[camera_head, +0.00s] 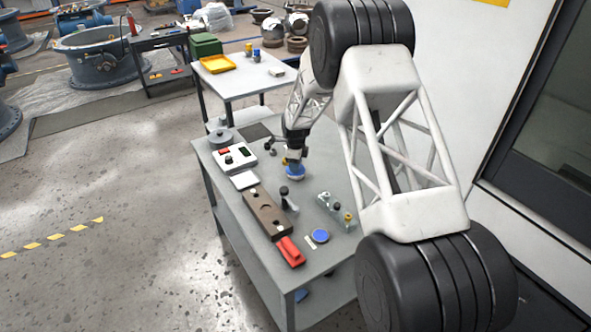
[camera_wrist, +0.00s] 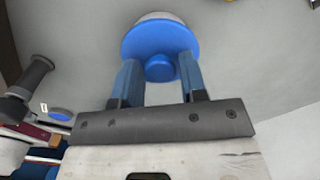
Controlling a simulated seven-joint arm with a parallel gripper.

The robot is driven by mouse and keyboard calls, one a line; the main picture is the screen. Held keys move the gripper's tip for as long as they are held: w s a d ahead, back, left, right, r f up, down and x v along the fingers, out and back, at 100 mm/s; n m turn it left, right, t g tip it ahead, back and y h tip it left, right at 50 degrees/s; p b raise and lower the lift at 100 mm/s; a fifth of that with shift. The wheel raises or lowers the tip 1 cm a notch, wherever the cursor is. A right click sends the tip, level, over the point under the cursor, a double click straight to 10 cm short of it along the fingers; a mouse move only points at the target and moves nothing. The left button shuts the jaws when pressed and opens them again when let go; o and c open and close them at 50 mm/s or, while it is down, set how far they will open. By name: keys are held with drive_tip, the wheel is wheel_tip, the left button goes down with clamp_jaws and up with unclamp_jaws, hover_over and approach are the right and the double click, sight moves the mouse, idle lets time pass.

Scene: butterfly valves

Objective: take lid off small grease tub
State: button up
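The small grease tub (camera_wrist: 160,16) shows as a pale rim behind its blue round lid (camera_wrist: 160,40) in the wrist view. The lid has a short blue knob (camera_wrist: 160,68) in its middle. My gripper (camera_wrist: 160,70) has one blue finger on each side of this knob, with what looks like a narrow gap, so it appears open. Contact with the knob is hard to judge. In the head view the blue lid (camera_head: 295,173) is on the grey workbench (camera_head: 233,196), right below my gripper (camera_head: 293,161). The tub's body is mostly hidden under the lid.
Another blue disc (camera_head: 320,236) lies nearer the bench front. A dark upright handle (camera_head: 284,196), a brown block (camera_head: 266,213), a red tool (camera_head: 290,251) and small fittings (camera_head: 335,207) surround the work spot. A white-topped cart (camera_head: 240,82) stands behind.

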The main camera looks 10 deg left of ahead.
drive_tip(key=c, duration=0.5)
drive_tip(key=shift+r, duration=0.1)
drive_tip(key=shift+c, duration=0.2)
wheel_tip(320, 180, up, 10)
idle(0.3)
idle(0.4)
